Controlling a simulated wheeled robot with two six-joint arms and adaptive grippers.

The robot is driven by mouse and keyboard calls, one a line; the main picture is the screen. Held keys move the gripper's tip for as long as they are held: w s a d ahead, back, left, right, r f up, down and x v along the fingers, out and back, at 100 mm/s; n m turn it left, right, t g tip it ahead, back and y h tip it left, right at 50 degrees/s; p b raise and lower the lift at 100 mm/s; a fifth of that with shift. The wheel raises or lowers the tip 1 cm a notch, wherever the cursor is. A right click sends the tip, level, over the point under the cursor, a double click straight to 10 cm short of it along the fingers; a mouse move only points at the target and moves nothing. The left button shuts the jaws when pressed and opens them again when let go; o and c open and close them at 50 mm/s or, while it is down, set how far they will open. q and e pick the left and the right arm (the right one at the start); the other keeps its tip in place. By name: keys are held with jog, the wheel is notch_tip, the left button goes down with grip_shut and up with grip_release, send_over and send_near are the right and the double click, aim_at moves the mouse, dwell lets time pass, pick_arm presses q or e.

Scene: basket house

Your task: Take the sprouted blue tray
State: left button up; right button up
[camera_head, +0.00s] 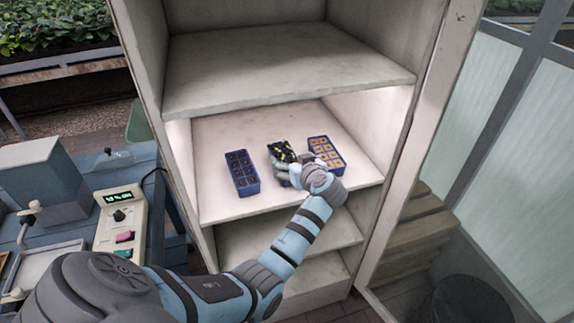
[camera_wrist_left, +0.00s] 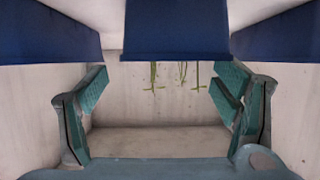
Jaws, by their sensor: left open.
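The sprouted blue tray (camera_head: 282,150) is the middle one of three on the lit shelf, with small yellow-green sprouts over dark soil. My left gripper (camera_head: 287,172) is at its front end and hides part of it. In the left wrist view, which looks upside down, the blue tray (camera_wrist_left: 176,30) fills the top middle, with thin green sprouts hanging below it. The open fingers of my left gripper (camera_wrist_left: 161,76) show to either side, with no visible contact. My right gripper is not in view.
A blue tray of dark cells (camera_head: 242,174) stands to the left, and a blue tray of orange-tan cells (camera_head: 325,155) is close on the right. The upper shelf (camera_head: 285,65) is above and cabinet walls stand both sides. A control box (camera_head: 118,222) sits on the left bench.

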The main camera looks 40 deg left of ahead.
aim_at(285, 157)
pick_arm(q)
jog(key=a, duration=0.1)
jog(key=a+f+b, duration=0.1)
jog(key=a, duration=0.1)
jog(key=shift+w+a+f+b, duration=0.2)
jog(key=shift+w+f+b, duration=0.1)
jog(key=shift+b, duration=0.1)
jog(key=shift+w+a+f, duration=0.2)
jog(key=shift+w+a, duration=0.05)
jog(key=shift+w, duration=0.2)
jog(key=shift+c, duration=0.4)
jog(key=shift+s+d+r, duration=0.1)
jog(key=shift+s+r, duration=0.05)
jog(key=shift+s, duration=0.05)
jog(key=c, duration=1.3)
jog(key=shift+w+r, duration=0.1)
